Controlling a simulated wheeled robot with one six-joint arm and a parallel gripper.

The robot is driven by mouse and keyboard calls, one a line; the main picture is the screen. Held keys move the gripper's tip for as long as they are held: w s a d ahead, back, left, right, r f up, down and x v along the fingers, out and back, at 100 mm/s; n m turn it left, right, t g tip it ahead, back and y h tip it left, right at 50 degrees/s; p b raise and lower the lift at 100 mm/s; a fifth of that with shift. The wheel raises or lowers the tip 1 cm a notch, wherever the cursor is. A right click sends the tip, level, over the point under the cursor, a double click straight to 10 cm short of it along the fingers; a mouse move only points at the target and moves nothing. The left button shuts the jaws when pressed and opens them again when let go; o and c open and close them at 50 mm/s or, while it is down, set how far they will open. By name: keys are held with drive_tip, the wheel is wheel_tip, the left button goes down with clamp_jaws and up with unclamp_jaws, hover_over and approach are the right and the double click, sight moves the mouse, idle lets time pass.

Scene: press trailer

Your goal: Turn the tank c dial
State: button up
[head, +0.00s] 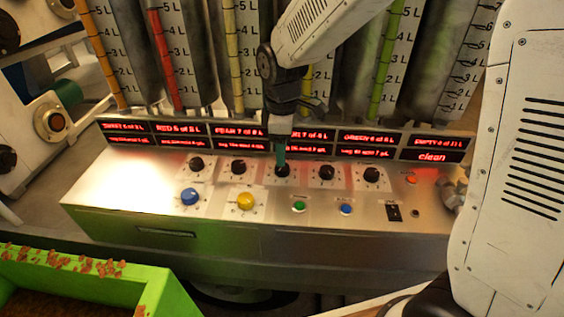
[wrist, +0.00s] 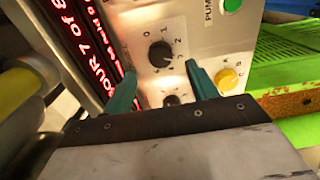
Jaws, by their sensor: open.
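Several black dials stand in a row on the metal control panel (head: 150,200), under the red displays. The middle dial (head: 282,171) is just below my gripper (head: 281,152). The wrist view shows a black dial (wrist: 160,55) on a pale numbered plate, just beyond and between the two teal fingertips of my gripper (wrist: 159,70). My gripper is open with nothing held. A second black dial (wrist: 171,101) shows lower between the fingers, partly hidden by the gripper body. Contact with the dial cannot be told. I cannot read which dial is marked C.
A blue knob (head: 190,196), a yellow knob (head: 246,201), a green button (head: 299,207) and a blue button (head: 346,209) sit in the panel's front row. Clear level tubes (head: 385,70) stand behind. A green bin (head: 150,285) is at front left.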

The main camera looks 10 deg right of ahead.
sight(282, 169)
wheel_tip(282, 169, down, 5)
drive_tip(key=shift+f, duration=0.2)
drive_tip(key=c, duration=1)
